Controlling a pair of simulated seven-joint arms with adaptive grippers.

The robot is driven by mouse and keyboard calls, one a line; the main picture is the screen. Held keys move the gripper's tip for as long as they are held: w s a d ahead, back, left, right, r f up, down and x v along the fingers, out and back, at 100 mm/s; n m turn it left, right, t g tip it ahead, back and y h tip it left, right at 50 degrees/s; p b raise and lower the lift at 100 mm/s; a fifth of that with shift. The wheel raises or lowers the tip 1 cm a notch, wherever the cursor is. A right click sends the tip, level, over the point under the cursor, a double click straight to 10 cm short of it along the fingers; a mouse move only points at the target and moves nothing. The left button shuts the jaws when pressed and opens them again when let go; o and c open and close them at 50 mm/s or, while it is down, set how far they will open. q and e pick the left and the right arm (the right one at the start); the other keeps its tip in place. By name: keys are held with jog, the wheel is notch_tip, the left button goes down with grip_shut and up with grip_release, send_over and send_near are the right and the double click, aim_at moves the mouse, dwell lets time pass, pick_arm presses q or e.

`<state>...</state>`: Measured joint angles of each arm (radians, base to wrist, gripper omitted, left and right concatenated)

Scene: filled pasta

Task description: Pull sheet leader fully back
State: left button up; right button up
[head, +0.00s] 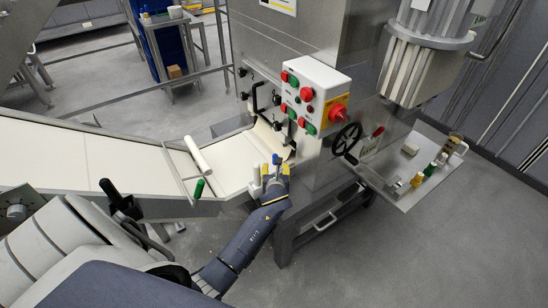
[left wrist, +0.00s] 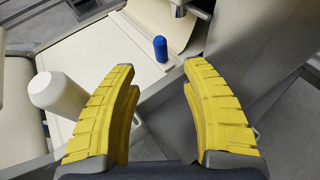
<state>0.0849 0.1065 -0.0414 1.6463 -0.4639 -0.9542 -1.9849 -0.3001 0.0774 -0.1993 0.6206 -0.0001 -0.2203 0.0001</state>
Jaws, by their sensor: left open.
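A pale pasta sheet (head: 228,160) lies on the sloping infeed bed and curls up at the machine face; its curled end also shows at the top of the left wrist view (left wrist: 165,22). A blue-capped peg (left wrist: 160,48) stands upright at the bed's near edge. A white rounded knob (left wrist: 58,95) stands to its left. My left gripper (head: 276,172) is at this edge with its yellow fingers open. In the left wrist view, the peg appears between and beyond the fingertips (left wrist: 160,68), with no contact visible. My right gripper is not in view.
A black handwheel (head: 347,139) and a side shelf (head: 405,165) stand right. The floor in front is clear.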

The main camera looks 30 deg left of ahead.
aim_at(275, 156)
pick_arm(q)
jog(key=x, duration=1.3)
jog(key=shift+w+a+f, duration=0.15)
jog(key=shift+w+f, duration=0.05)
jog(key=shift+w, duration=0.05)
jog(key=shift+c, duration=0.4)
grip_shut()
